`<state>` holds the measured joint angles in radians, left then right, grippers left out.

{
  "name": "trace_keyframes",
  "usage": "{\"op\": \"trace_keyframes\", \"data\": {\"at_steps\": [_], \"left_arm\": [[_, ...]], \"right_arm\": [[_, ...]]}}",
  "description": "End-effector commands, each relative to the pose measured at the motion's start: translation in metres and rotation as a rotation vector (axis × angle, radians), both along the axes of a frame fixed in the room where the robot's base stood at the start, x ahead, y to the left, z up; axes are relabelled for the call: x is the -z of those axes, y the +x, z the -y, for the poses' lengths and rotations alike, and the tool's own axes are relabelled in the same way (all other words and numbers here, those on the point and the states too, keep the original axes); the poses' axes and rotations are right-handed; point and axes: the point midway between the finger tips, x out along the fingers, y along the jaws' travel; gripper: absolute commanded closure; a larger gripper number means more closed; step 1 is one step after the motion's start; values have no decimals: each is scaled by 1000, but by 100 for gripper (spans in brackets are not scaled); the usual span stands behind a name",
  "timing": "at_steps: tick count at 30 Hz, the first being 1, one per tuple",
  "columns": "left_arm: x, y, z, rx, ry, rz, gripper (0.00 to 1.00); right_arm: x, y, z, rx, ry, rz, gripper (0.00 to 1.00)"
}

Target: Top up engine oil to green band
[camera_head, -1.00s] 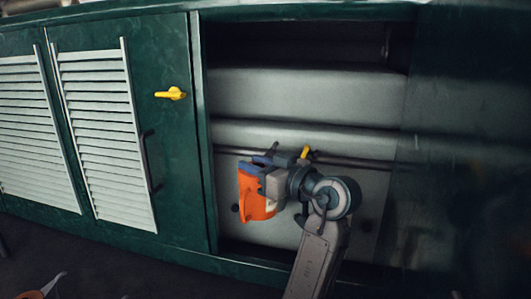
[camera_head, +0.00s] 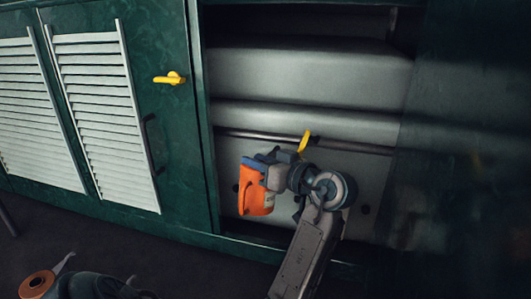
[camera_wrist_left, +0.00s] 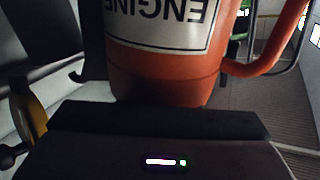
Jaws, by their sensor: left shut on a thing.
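My left gripper (camera_head: 262,160) is shut on an orange jug (camera_head: 254,198) and holds it in front of the open cabinet bay. In the left wrist view the jug (camera_wrist_left: 165,72) fills the middle, with a pale label reading "ENGINE" upside down and its handle at the right. The jug's top is out of the wrist picture. A yellow lever or handle (camera_head: 305,141) stands just above and right of the gripper, near a dark horizontal pipe (camera_head: 250,135). No level gauge or green band can be made out. My right gripper is not in view.
The bay has a grey rounded casing (camera_head: 310,75). A green door (camera_head: 175,130) with a yellow latch (camera_head: 170,78) stands left of it, beside white louvres (camera_head: 100,110). A partly seen dark object with an orange ring (camera_head: 37,284) is at bottom left.

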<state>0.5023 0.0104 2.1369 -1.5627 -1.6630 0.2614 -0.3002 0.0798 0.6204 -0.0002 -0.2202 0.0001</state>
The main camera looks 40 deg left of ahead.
Motion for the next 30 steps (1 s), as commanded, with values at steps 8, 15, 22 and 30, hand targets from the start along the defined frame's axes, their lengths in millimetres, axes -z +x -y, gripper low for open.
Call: {"op": "trace_keyframes", "data": {"at_steps": [8, 15, 22, 30], "left_arm": [[-3, 1, 1, 0, -12, -39, 100], [-2, 2, 1, 1, -29, -84, 100], [-2, 2, 1, 1, -29, -84, 100], [-2, 2, 1, 1, -29, -83, 100]], "right_arm": [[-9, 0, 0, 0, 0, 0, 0], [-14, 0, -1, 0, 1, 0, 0], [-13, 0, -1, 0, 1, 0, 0], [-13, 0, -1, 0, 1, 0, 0]]}}
